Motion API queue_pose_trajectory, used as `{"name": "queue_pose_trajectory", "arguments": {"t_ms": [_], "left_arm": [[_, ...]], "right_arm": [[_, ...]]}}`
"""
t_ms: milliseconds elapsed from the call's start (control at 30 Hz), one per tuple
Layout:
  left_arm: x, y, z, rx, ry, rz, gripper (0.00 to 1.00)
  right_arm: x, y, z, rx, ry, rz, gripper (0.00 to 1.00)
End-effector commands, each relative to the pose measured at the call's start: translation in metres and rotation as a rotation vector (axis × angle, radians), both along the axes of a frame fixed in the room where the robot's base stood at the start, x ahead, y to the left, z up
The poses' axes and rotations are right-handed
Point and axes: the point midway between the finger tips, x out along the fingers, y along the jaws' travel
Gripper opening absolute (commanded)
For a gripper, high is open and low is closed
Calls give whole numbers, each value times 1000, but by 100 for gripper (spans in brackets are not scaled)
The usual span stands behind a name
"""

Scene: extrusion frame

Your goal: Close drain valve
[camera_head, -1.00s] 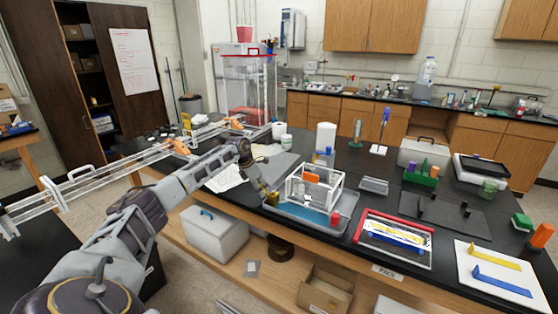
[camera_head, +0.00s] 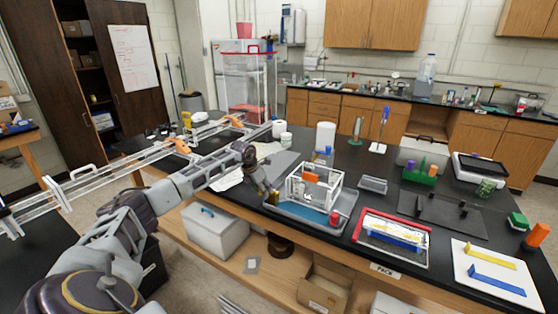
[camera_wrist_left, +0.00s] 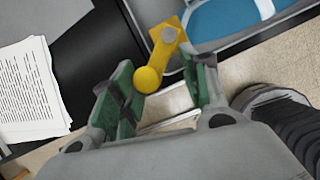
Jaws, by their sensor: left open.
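The yellow drain valve handle (camera_head: 272,198) sits at the left corner of the grey tray (camera_head: 345,222) on the bench. In the left wrist view the handle (camera_wrist_left: 158,58) has a grey pivot at its upper end and a round knob at its lower end. My left gripper (camera_head: 265,186) is beside the valve. Its green-padded fingers are open in the left wrist view (camera_wrist_left: 162,92), with the knob between them and no clear contact. I cannot tell whether the valve is open or closed. My right gripper is not in view.
A clear-framed box (camera_head: 325,176) stands in the tray. Papers (camera_wrist_left: 30,92) lie on the bench left of the valve. A red-edged tray (camera_head: 425,238) is to the right. The bench edge drops to a lower wooden shelf with a grey case (camera_head: 215,232).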

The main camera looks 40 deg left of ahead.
Motion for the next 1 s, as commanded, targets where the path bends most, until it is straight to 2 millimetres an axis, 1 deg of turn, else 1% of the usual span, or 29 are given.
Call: {"name": "queue_pose_trajectory", "arguments": {"t_ms": [1000], "left_arm": [[-5, -19, 1, -1, 0, 357, 45]], "right_arm": [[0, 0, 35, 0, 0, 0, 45]]}}
